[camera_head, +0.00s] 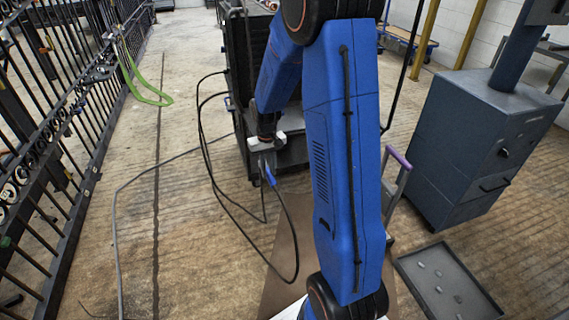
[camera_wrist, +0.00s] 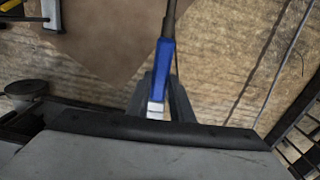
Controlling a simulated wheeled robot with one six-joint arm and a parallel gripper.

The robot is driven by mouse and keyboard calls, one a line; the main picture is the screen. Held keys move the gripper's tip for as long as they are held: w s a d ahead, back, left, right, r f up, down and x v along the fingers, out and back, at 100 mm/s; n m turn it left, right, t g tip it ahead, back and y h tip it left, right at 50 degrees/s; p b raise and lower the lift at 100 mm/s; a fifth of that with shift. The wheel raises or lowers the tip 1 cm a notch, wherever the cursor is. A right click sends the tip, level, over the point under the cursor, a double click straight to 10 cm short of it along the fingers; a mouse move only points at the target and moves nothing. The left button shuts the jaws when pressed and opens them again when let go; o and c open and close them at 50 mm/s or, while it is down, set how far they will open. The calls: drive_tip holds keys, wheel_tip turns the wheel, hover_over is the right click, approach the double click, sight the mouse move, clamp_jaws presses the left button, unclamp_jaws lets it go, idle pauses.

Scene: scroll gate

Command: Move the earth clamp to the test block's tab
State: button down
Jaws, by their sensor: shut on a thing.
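The earth clamp (camera_head: 269,174) is a small blue clamp with a dark cable running from its end. It hangs below my gripper (camera_head: 263,160) in the head view, in front of the dark cart. In the wrist view the blue clamp (camera_wrist: 164,62) sits between the two dark fingers of my gripper (camera_wrist: 158,98), which are shut on it. Its pale metal end (camera_wrist: 156,108) points toward the bottom of that view. I cannot make out the test block or its tab in either view.
A black scroll gate (camera_head: 62,120) with a green strap (camera_head: 135,78) runs along the left. A dark cart (camera_head: 290,150) stands behind my gripper. A blue-grey cabinet (camera_head: 470,150) and a tray (camera_head: 450,285) are at right. Loose cables loop over the floor; left-centre floor is otherwise open.

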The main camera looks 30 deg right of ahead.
drive_tip(key=s+d+r+m, duration=0.1)
drive_tip(key=s+d+r, duration=0.2)
drive_tip(key=s+r, duration=0.4)
drive_tip(key=w+d, duration=0.1)
drive_tip(key=w, duration=0.6)
drive_tip(key=shift+d, duration=0.3)
drive_tip(key=shift+w+d+f, duration=0.1)
drive_tip(key=shift+w+d, duration=0.1)
drive_tip(key=shift+w, duration=0.55)
drive_tip(key=shift+w+d+r, duration=0.1)
drive_tip(key=shift+w+d, duration=0.1)
drive_tip(key=shift+w, duration=0.5)
drive_tip(key=shift+w+d+f, duration=0.1)
drive_tip(key=shift+w+d, duration=0.1)
drive_tip(key=shift+w, duration=0.55)
idle(2.5)
drive_tip(key=c, duration=1.4)
unclamp_jaws()
drive_tip(key=o, duration=0.6)
drive_tip(key=shift+c, duration=0.2)
